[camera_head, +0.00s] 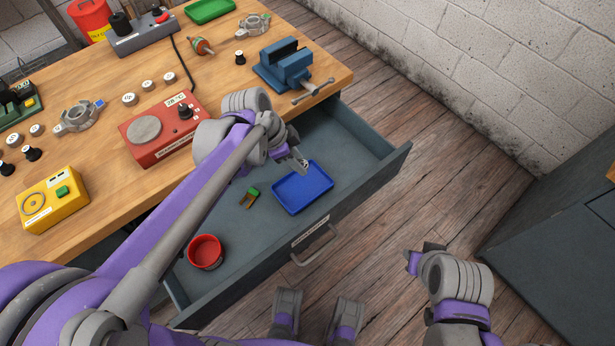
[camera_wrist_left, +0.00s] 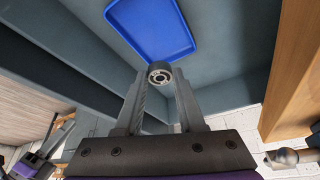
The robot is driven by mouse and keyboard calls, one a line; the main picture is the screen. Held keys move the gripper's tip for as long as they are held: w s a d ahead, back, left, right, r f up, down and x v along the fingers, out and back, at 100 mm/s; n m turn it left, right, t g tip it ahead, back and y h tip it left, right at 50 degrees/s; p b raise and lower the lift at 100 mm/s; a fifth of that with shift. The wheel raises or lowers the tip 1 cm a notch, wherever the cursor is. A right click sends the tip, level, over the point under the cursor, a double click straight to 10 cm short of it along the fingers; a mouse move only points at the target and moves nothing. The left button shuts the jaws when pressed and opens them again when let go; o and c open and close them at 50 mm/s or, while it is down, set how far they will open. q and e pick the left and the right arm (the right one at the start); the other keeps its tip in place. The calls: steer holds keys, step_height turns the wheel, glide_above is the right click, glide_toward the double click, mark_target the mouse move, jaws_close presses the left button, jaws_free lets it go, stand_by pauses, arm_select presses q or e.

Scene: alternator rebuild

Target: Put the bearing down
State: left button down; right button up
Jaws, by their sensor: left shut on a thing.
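My left gripper (camera_head: 298,160) is shut on the bearing (camera_wrist_left: 160,74), a small metal ring held between the fingertips in the left wrist view. In the head view the bearing (camera_head: 304,164) is small and partly hidden by the fingers. It is held over the open grey drawer, by the upper edge of the blue tray (camera_head: 303,188). The empty tray also shows beyond the bearing in the left wrist view (camera_wrist_left: 150,28). My right gripper (camera_head: 419,258) is off to the right over the floor; its jaw opening is not clear.
The open drawer (camera_head: 345,140) also holds a red round container (camera_head: 205,252) and a small green-and-brown item (camera_head: 249,197). On the workbench (camera_head: 235,75) above are a red heater unit (camera_head: 160,130), a blue vise (camera_head: 285,65) and a yellow tester (camera_head: 52,199).

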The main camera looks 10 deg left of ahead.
arm_select(q)
steer(key=b, duration=0.1)
glide_above(304, 188)
steer(key=a, duration=0.1)
steer(key=f, duration=0.5)
steer(key=shift+s+a+f, duration=0.15)
steer(key=shift+s+f, duration=0.1)
steer(key=shift+s, duration=0.05)
steer(key=shift+f+b, duration=0.5)
steer(key=shift+f, duration=1.65)
steer(key=shift+f, duration=0.15)
steer(key=c, duration=0.5)
jaws_free()
